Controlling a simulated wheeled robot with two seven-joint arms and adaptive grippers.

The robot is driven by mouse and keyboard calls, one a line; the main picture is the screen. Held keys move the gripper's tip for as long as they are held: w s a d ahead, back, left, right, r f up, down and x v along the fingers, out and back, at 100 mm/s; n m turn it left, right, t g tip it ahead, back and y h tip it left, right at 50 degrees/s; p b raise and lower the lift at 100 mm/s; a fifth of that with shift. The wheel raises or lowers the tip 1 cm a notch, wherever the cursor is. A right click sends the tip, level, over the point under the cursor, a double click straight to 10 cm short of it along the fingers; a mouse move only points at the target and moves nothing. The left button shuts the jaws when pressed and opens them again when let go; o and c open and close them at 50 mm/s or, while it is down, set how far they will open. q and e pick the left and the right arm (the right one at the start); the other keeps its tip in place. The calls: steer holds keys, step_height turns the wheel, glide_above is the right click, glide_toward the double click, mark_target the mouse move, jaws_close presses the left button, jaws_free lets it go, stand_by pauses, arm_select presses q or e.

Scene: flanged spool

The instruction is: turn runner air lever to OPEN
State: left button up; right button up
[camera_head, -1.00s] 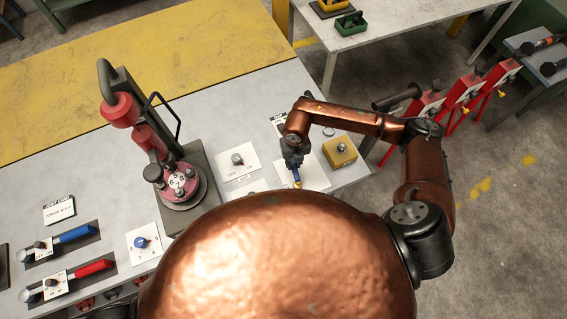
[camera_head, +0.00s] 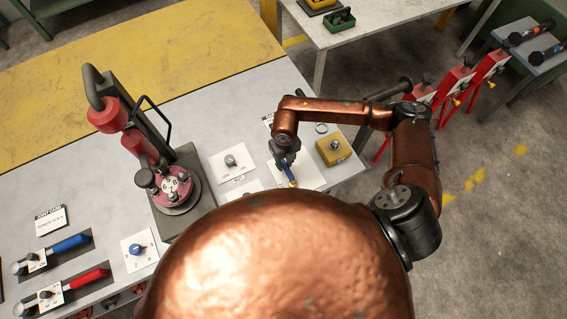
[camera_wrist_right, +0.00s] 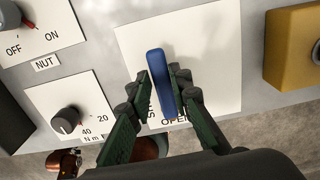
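The runner air lever (camera_wrist_right: 161,85) is a blue handle on a white plate (camera_wrist_right: 205,45) in the right wrist view. The word OPEN (camera_wrist_right: 176,120) is printed near its lower end, partly covered; another label beside it is mostly hidden. My right gripper (camera_wrist_right: 163,83) has its two dark fingers apart, one on each side of the blue handle, with slim gaps. Firm contact does not show. In the head view my right gripper (camera_head: 284,158) is low over the plate, and the lever (camera_head: 288,171) shows below it with a yellow end. My left gripper is out of view.
A yellow box (camera_head: 333,151) stands just right of the plate. Blue (camera_head: 70,242) and red (camera_head: 88,279) handles are at the far left. My copper body hides the near bench edge.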

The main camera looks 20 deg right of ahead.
mark_target(285, 165)
steer(key=o, duration=0.3)
steer(key=shift+r, duration=0.15)
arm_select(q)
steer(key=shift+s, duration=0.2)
arm_select(e)
step_height(285, 165, up, 12)
steer(key=shift+f, duration=0.15)
stand_by(0.6)
